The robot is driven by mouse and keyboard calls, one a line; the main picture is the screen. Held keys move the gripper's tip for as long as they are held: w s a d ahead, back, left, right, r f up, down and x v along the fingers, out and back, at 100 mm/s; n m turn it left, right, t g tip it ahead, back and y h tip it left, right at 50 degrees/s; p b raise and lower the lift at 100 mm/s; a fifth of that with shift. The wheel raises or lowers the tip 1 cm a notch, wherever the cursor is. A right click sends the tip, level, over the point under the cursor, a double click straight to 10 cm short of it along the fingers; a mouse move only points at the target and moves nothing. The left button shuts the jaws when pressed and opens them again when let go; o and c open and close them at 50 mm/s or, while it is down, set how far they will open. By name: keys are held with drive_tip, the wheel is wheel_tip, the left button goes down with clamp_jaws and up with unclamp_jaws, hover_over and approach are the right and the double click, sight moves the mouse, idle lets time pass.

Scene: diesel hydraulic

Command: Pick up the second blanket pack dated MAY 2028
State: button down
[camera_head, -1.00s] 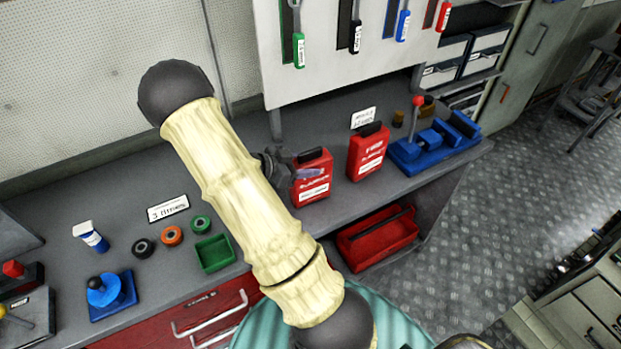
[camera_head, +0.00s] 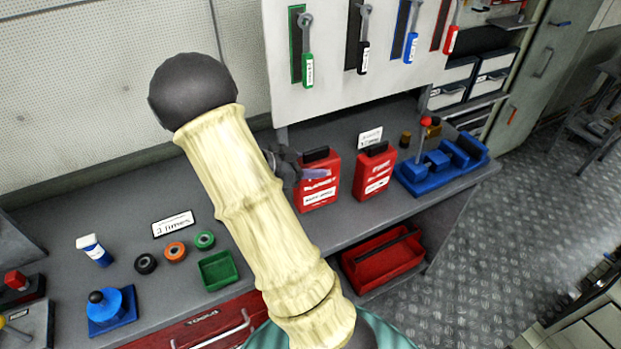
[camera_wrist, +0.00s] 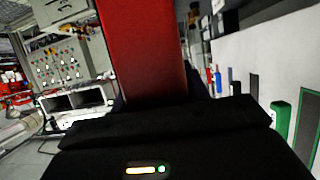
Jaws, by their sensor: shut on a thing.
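A red blanket pack (camera_head: 318,192) with a black top and a white label shows just right of my arm in the head view. My gripper (camera_head: 300,172) is at its left side, partly hidden behind my forearm, and is shut on this pack. The pack looks upright and a little raised at the bench. In the wrist view the red pack (camera_wrist: 145,50) stands up from between the jaws, which are mostly hidden. A second red pack (camera_head: 374,178) stands on the bench to the right, apart from the held one. The date on either label is too small to read.
A blue fixture (camera_head: 440,160) with a red-knobbed lever stands right of the packs, and a white card (camera_head: 370,138) behind them. A tool board (camera_head: 350,60) rises behind. A green tray (camera_head: 218,270) and several rings lie left. A red open bin (camera_head: 383,262) sits below.

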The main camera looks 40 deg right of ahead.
sight(311, 160)
drive_tip(key=shift+r, duration=1.7)
drive_tip(key=shift+w, duration=0.1)
drive_tip(key=shift+d+f, duration=0.1)
